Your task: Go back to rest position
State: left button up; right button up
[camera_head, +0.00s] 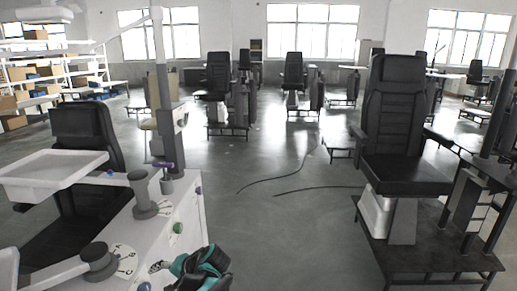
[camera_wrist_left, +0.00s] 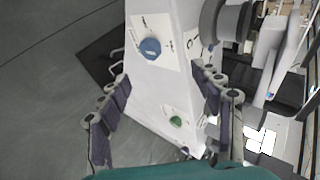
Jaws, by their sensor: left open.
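My left gripper (camera_head: 203,268) shows at the bottom of the head view as a black and teal shape beside the white console (camera_head: 190,215). In the left wrist view my left gripper (camera_wrist_left: 160,78) has its two dark padded fingers spread wide apart, with nothing between them held. The console's white side (camera_wrist_left: 148,90) lies beyond the fingers, with a blue knob (camera_wrist_left: 150,48) and a green knob (camera_wrist_left: 176,121). I cannot tell whether the gripper touches the console. My right gripper is in neither view.
A white tray (camera_head: 50,175) and grey dials (camera_head: 99,262) belong to the console unit at left. A black chair (camera_head: 393,130) on a dark platform (camera_head: 430,245) stands at right. Cables (camera_head: 290,175) lie on the floor. The floor between console and chair (camera_head: 285,240) is otherwise clear.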

pick_arm(q)
jog(key=s+d+n+t+h, duration=0.1)
jog(key=s+d+h, duration=0.2)
jog(key=s, duration=0.4)
jog(key=s+d+r+t+h, duration=0.1)
jog(key=s+d+h, duration=0.2)
jog(key=s, duration=0.5)
jog(key=s+d+n+t+h, duration=0.1)
jog(key=s+d+h, duration=0.2)
jog(key=s+d, duration=0.2)
jog(key=shift+s+r+n, duration=0.2)
jog(key=shift+s+n, duration=0.1)
jog(key=shift+s, duration=1.05)
